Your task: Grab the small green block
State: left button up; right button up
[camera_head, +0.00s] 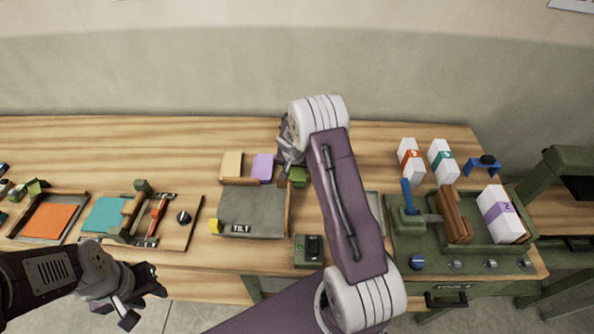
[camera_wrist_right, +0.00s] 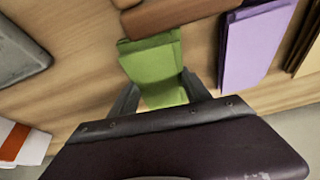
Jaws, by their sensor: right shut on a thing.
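The small green block (camera_wrist_right: 155,68) lies between the two fingers of my right gripper (camera_wrist_right: 158,92) in the right wrist view. The fingers are shut on its near part, and its far part sticks out. In the head view the green block (camera_head: 298,177) shows only in part beside my right wrist. My right arm hides much of the area around it. My left gripper (camera_head: 150,282) is at the lower left, in front of the table edge, away from the block. Whether its fingers are open or shut is not clear.
A purple block (camera_head: 263,167) and a tan block (camera_head: 232,165) stand left of my right gripper, behind the tilt tray (camera_head: 252,233). A white box with a red band (camera_head: 410,160) and other boxes stand at the right. A green lever station (camera_head: 437,262) is at the front right.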

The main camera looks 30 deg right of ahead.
aim_at(299, 170)
jog(key=shift+r, duration=0.1)
jog(key=shift+w+r, duration=0.1)
jog(key=shift+r, duration=0.25)
jog(key=r, duration=0.2)
jog(key=s+r, duration=0.1)
jog(key=shift+d+r, duration=0.25)
jog(key=shift+r, duration=0.1)
jog(key=s+d+r+b, duration=0.1)
jog(key=s+d+r, duration=0.3)
jog(key=s, duration=0.6)
notch_tip(299, 170, up, 2)
jog(key=shift+r, duration=0.25)
jog(key=shift+w+d, duration=0.1)
